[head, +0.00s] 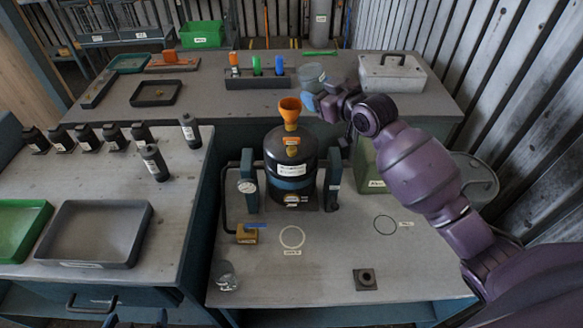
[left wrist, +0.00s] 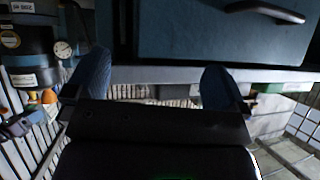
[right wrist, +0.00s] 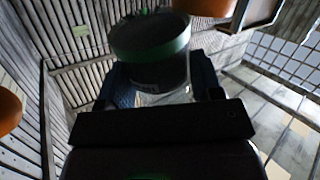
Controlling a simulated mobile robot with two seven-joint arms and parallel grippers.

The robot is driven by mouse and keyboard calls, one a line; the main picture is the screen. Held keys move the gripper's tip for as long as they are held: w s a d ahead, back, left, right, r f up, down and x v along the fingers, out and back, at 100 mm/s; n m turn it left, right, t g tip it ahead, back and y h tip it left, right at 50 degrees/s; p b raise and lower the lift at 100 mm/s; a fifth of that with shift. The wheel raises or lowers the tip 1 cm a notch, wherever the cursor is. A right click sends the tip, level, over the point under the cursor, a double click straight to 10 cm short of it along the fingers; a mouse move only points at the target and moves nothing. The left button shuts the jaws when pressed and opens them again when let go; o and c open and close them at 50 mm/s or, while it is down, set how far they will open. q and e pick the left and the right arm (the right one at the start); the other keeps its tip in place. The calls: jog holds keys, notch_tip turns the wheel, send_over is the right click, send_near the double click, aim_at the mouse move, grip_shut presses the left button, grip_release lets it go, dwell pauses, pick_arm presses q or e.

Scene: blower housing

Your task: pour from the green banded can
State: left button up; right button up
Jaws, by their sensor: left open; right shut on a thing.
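The green banded can (right wrist: 150,65) is a dark grey cylinder with a green band near one end. My right gripper (right wrist: 160,88) is shut on it. In the head view the can (head: 312,74) is partly hidden by my right gripper (head: 320,102), above and slightly right of the orange funnel (head: 290,106) in the picture. The funnel stands upright on top of the dark blower housing (head: 290,165). I cannot tell the can's exact tilt or whether anything flows from it. My left gripper (left wrist: 155,82) is open and empty, low by the bench front.
A clear jar (head: 225,275) and a yellow block (head: 247,234) stand left on the bench. Two marked circles (head: 292,237) (head: 385,225) are empty. A small square fixture (head: 366,279) sits in front. A grey tray (head: 97,235) and several black bottles occupy the left table.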

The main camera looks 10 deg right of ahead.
jog(key=shift+s+d+r+m+t+y+b, duration=0.1)
jog(key=shift+s+d+r, duration=0.1)
jog(key=shift+d, duration=0.3)
jog(key=shift+s+d+r+m+t+y+b, duration=0.1)
jog(key=shift+d+r+b, duration=0.05)
jog(key=shift+d, duration=0.35)
jog(key=shift+s+d+r+m+t+y+b, duration=0.1)
jog(key=shift+s+d+r, duration=0.1)
jog(key=shift+d, duration=0.3)
jog(key=shift+m+t+y, duration=0.3)
jog(key=shift+m+t, duration=0.4)
jog(key=shift+m, duration=0.1)
jog(key=shift+s+d+r+b, duration=0.25)
jog(key=shift+d+r+b, duration=0.1)
jog(key=shift+d, duration=0.4)
jog(key=shift+s+d+r+b, duration=0.2)
jog(key=shift+d+r+b, duration=0.1)
jog(key=shift+d, duration=0.45)
jog(key=shift+s+d+r+b, duration=0.25)
jog(key=shift+d+r+b, duration=0.1)
jog(key=shift+d, duration=0.4)
jog(key=shift+d, duration=0.1)
